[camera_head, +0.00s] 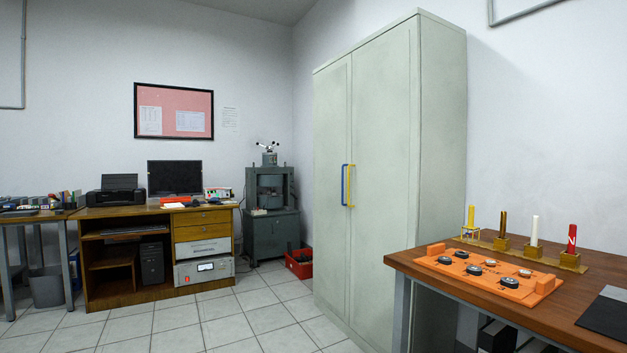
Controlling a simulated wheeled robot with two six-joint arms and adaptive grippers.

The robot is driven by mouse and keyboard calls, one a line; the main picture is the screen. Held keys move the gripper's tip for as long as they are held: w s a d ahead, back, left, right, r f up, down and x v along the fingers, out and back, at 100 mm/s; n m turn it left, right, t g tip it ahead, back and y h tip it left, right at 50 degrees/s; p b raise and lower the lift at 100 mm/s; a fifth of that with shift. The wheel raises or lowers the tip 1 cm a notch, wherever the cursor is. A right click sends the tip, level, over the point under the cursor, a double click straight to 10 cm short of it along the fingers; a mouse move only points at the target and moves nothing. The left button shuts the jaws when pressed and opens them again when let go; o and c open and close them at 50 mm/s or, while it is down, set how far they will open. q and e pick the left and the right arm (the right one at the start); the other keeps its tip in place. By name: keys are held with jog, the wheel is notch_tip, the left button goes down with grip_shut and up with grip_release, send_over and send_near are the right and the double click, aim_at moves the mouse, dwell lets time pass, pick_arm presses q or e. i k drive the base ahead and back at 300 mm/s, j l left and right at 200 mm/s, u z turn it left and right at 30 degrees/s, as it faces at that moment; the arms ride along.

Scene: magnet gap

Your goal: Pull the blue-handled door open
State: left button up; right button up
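A tall pale grey-green cabinet (442,130) stands against the right wall with two doors, both shut. The left door (331,110) carries a blue vertical handle (343,184) near its right edge. The right door (385,130) carries a yellow vertical handle (351,186) right beside the blue one. Neither of my grippers shows in the head view.
A wooden table (450,284) with an orange board (490,274) stands at the right, in front of the cabinet's right side. A desk (110,213) and a grey machine (270,236) stand at the back. A red bin (299,263) sits left of the cabinet. Tiled floor (230,326) is clear in front.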

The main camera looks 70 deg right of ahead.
aim_at(332, 85)
jog(key=z, duration=2.3)
